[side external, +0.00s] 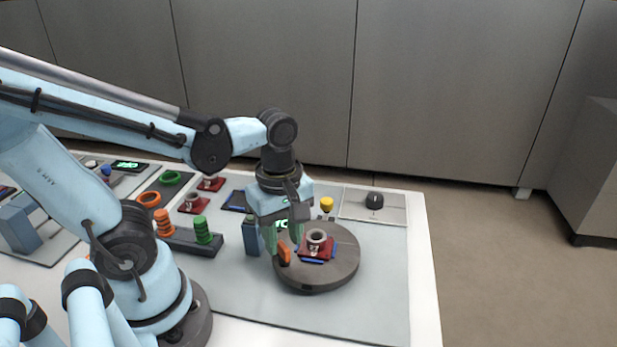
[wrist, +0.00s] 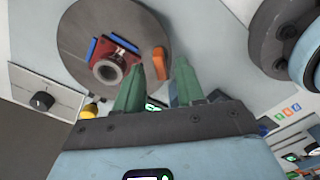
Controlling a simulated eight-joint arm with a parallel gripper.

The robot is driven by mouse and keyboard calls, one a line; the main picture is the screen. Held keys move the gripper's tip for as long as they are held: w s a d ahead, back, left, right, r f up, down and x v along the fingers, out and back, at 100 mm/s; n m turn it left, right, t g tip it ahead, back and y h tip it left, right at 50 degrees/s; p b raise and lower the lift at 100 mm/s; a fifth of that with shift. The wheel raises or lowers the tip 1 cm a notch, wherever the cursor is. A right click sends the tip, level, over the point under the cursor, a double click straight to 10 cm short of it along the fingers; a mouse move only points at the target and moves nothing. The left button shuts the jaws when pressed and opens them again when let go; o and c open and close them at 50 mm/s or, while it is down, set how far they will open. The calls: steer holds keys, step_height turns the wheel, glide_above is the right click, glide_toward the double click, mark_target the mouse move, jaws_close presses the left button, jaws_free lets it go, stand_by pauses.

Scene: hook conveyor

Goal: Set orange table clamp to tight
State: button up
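The orange table clamp (side external: 284,254) is a small orange lever near the edge of the round grey turntable (side external: 318,281). It also shows in the wrist view (wrist: 160,62), beside the red block. My gripper (side external: 284,246) is open, with its green fingers pointing down at the clamp. In the wrist view, the orange clamp appears in the gap between the two fingertips (wrist: 160,64). I cannot tell whether either finger touches it. A red block with a grey ring-shaped part (side external: 316,240) sits on the turntable between blue pieces. The clamp's markings, if any, cannot be read.
A yellow knob (side external: 327,204) and a black dial on a pale panel (side external: 374,201) stand behind the turntable. Orange coils (side external: 163,223) and green coils (side external: 202,230) stand on a dark rack at left. More red blocks (side external: 193,204) sit behind them. The mat's front right is clear.

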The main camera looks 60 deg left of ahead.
steer(key=shift+f, duration=0.6)
jaws_close()
